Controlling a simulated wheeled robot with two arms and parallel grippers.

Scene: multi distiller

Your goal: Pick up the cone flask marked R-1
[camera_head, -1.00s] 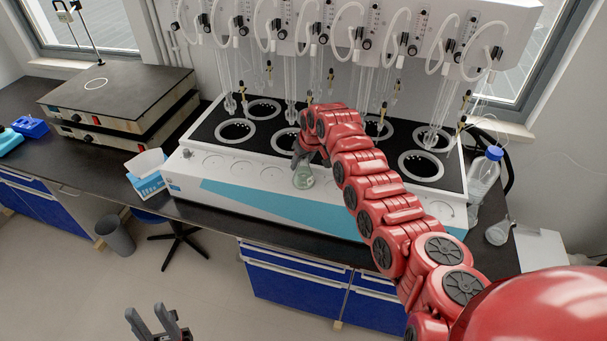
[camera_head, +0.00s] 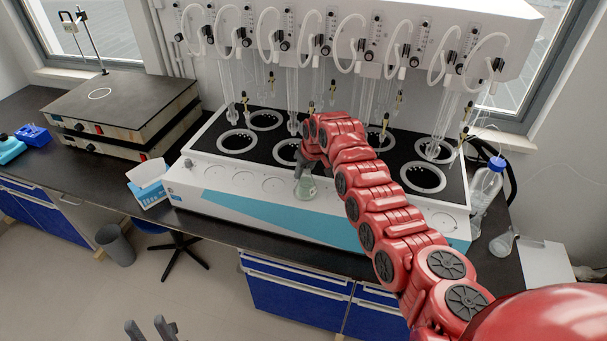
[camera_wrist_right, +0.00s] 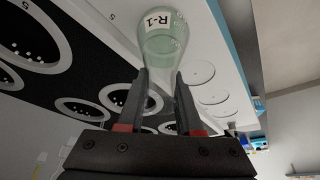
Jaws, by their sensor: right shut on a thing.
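The cone flask marked R-1 (camera_head: 306,189) holds pale green liquid and is at the white front ledge of the multi distiller (camera_head: 290,205). In the right wrist view, the flask (camera_wrist_right: 165,48) shows its R-1 label, its neck between the fingers. My right gripper (camera_wrist_right: 160,80) is shut on the flask; its wrist and arm partly cover that spot in the head view. I cannot tell whether the flask's base touches the ledge. My left gripper (camera_head: 151,328) is at the bottom edge of the head view, fingers apart and empty, away from the distiller.
Glass tubes and hoses hang from the white upper panel (camera_head: 360,45) behind the flask. A hot plate (camera_head: 125,105) and tissue box (camera_head: 150,190) stand left. A blue-capped bottle (camera_head: 487,185) and another flask (camera_head: 502,244) stand right. A bin (camera_head: 116,245) is on the floor.

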